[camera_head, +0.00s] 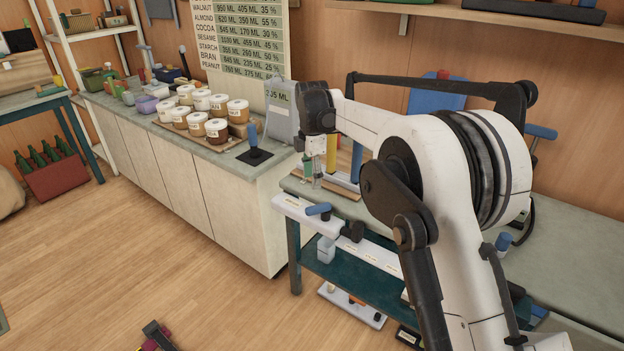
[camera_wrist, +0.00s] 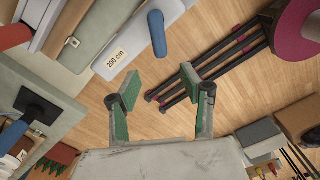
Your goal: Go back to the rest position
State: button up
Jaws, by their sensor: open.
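My gripper shows in the wrist view (camera_wrist: 160,88), with two green-padded fingers spread apart and nothing between them. Wooden floor and part of some dark bars with magenta pieces show beyond the fingers. In the head view my white arm rises at the right and reaches left over the workbench (camera_head: 560,250). Its dark wrist end is near the bench's left end, beside the counter.
A white rail (camera_head: 290,207) with a blue handle (camera_head: 318,209) runs along the bench front. The counter (camera_head: 215,158) holds several labelled jars and a blue-handled tool (camera_head: 254,143). A red crate (camera_head: 62,182) of green bottles stands at left. The middle floor (camera_head: 150,250) is clear.

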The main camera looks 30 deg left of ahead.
jog(key=d+r+m+t, duration=0.1)
jog(key=d+r+m, duration=0.2)
jog(key=d+r, duration=0.4)
jog(key=d+r+m, duration=0.4)
jog(key=d+r, duration=0.1)
jog(key=d, duration=0.4)
jog(key=s+d+r+m+t+y+p, duration=0.1)
jog(key=s+d+r+m, duration=0.25)
jog(key=d, duration=0.45)
jog(key=s+d+r+m+t, duration=0.1)
jog(key=s+d+r+m, duration=0.25)
jog(key=d, duration=0.45)
jog(key=s+d+m+t, duration=0.2)
jog(key=s+d+m, duration=0.4)
jog(key=s+d, duration=0.75)
jog(key=s+d+f+m+t, duration=0.1)
jog(key=s+d+f+m, duration=0.2)
jog(key=s, duration=0.3)
jog(key=s+d+f+m+t+h+p, duration=0.1)
jog(key=s+d+f+m, duration=0.3)
jog(key=s+d, duration=0.1)
jog(key=shift+s+d+m, duration=0.3)
jog(key=shift+s, duration=0.15)
